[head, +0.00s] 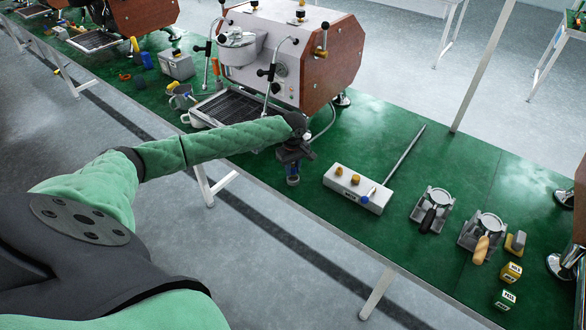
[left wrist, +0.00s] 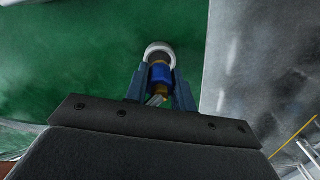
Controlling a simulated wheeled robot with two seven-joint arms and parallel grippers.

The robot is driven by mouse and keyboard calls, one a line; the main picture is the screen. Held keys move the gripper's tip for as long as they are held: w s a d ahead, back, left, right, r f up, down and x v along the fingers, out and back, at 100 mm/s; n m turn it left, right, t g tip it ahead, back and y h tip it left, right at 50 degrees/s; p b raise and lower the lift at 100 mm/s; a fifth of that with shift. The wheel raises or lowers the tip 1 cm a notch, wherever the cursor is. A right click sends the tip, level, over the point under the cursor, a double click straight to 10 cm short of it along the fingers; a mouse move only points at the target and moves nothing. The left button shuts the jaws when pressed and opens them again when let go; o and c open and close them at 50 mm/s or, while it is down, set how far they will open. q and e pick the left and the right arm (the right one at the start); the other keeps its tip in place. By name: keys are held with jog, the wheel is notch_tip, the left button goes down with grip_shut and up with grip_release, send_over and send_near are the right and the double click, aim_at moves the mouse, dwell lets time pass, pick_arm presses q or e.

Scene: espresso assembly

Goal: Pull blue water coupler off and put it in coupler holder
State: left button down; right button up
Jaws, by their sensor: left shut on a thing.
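My left gripper (head: 292,160) is over the green bench in front of the espresso machine (head: 285,50). It is shut on the blue coupler (head: 293,181), which shows below the fingers. In the left wrist view the blue coupler (left wrist: 160,74) sits between the fingertips (left wrist: 159,88), with brass-coloured parts on it. A pale ring (left wrist: 158,48) shows at the coupler's far end; I cannot tell whether the coupler is seated in it. My right gripper is in neither view.
A white block (head: 345,181) with brass knobs, a blue-tipped part and a long rod stands right of the gripper. Two portafilters on stands (head: 434,206) (head: 483,231) and small yellow blocks (head: 511,271) are farther right. The bench's front edge is close to the gripper.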

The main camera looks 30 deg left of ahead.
pick_arm(q)
jog(key=shift+f, duration=1.3)
jog(key=shift+s+f, duration=0.1)
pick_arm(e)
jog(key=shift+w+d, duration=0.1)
